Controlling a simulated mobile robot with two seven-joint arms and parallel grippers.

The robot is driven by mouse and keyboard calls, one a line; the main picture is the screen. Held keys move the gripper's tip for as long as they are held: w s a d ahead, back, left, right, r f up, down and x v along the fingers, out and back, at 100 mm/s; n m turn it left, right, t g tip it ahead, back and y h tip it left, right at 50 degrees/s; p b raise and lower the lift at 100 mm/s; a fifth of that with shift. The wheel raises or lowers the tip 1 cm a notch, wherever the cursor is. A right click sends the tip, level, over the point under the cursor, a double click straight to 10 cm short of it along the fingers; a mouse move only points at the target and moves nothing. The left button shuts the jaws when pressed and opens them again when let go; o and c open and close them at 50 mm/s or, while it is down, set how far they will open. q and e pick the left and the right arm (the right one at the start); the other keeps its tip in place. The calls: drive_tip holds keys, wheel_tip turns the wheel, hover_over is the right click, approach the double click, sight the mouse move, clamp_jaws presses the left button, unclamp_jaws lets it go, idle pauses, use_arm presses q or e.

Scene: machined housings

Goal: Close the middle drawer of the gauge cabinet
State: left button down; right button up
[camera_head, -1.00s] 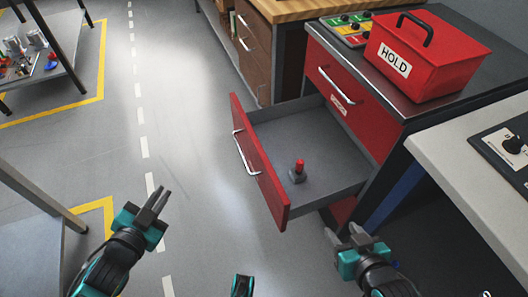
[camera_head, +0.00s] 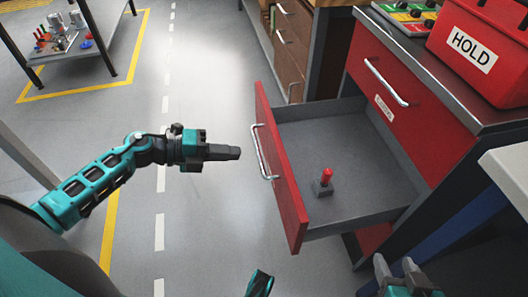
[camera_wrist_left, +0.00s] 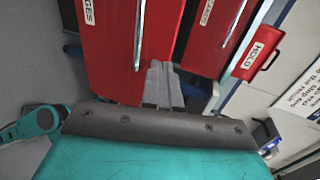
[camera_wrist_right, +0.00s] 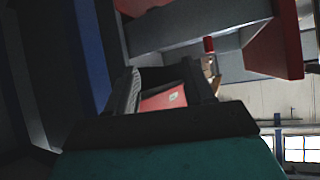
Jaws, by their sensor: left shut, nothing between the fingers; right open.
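The gauge cabinet (camera_head: 440,110) is red and dark grey and stands at the right in the head view. Its middle drawer (camera_head: 278,170) is pulled out, with a red front and a silver handle (camera_head: 263,152). A red-topped gauge (camera_head: 325,182) stands inside the drawer. My left gripper (camera_head: 238,153) is shut and empty, just left of the drawer front and apart from it, pointing at the handle. In the left wrist view its fingers (camera_wrist_left: 163,85) point at the red fronts. My right gripper (camera_head: 400,270) is open at the lower right, below the drawer; it also shows in the right wrist view (camera_wrist_right: 170,85).
A red HOLD box (camera_head: 480,45) and a tray of coloured compartments (camera_head: 408,15) sit on the cabinet top. A wooden-topped cabinet (camera_head: 295,40) stands behind. A pale table edge (camera_head: 508,170) is at the right. The floor left of the drawer is clear.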

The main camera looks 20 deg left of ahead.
sight(276, 151)
use_arm(q)
drive_tip(key=x, duration=0.5)
drive_tip(key=r+b+x, duration=0.1)
drive_tip(key=x, duration=0.2)
drive_tip(key=shift+w+d, duration=0.2)
use_arm(e)
drive_tip(key=shift+w+a+f, duration=0.1)
drive_tip(key=shift+a+f, duration=0.2)
drive_tip(key=shift+a, duration=0.1)
